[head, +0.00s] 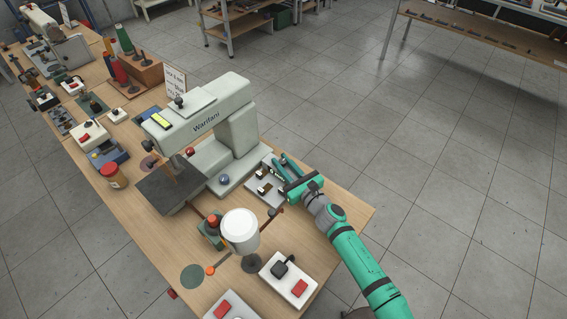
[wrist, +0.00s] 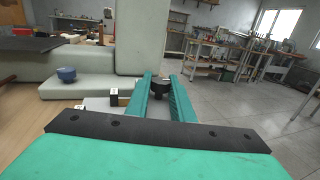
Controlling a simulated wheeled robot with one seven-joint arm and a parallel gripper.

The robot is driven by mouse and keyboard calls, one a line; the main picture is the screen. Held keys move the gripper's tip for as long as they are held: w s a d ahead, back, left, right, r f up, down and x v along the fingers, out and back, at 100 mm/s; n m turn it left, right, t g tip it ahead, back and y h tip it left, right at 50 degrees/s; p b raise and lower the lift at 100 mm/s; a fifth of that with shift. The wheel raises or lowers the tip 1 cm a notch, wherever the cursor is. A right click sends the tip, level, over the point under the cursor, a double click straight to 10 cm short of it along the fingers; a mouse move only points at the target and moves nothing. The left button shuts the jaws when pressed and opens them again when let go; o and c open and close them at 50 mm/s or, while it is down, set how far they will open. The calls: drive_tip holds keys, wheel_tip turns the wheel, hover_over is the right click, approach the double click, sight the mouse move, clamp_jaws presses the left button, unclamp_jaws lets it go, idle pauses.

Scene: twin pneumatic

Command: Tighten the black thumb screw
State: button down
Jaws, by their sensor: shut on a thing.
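The black thumb screw (wrist: 160,88) shows between the two teal fingers of my gripper (wrist: 161,79) in the wrist view, near their tips. My gripper is shut on it. In the head view my gripper (head: 281,160) reaches over a small light plate (head: 251,188) beside the base of the grey-green Warifani sewing machine (head: 233,130). Small black and brass parts stand on that plate. The screw's lower part and its thread are hidden, so how far in it sits cannot be told.
A blue knob (head: 224,179) sits on the machine base, left of my gripper. A white spool (head: 240,228) on a stand and a white box with a black switch and red button (head: 301,287) stand at the front. Open floor (head: 440,190) lies to the right.

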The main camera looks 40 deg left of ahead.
drive_tip(key=c, duration=2)
unclamp_jaws()
drive_tip(key=shift+s+a+r, duration=0.15)
drive_tip(key=shift+r, duration=0.15)
drive_tip(key=o, duration=0.5)
drive_tip(key=shift+s+a, duration=0.1)
drive_tip(key=shift+c, duration=0.2)
drive_tip(key=shift+w+d+f, duration=0.1)
drive_tip(key=shift+w+d, duration=0.15)
drive_tip(key=shift+d, duration=0.35)
drive_tip(key=v, duration=1)
drive_tip(key=shift+s, duration=0.25)
drive_tip(key=shift+a, duration=0.1)
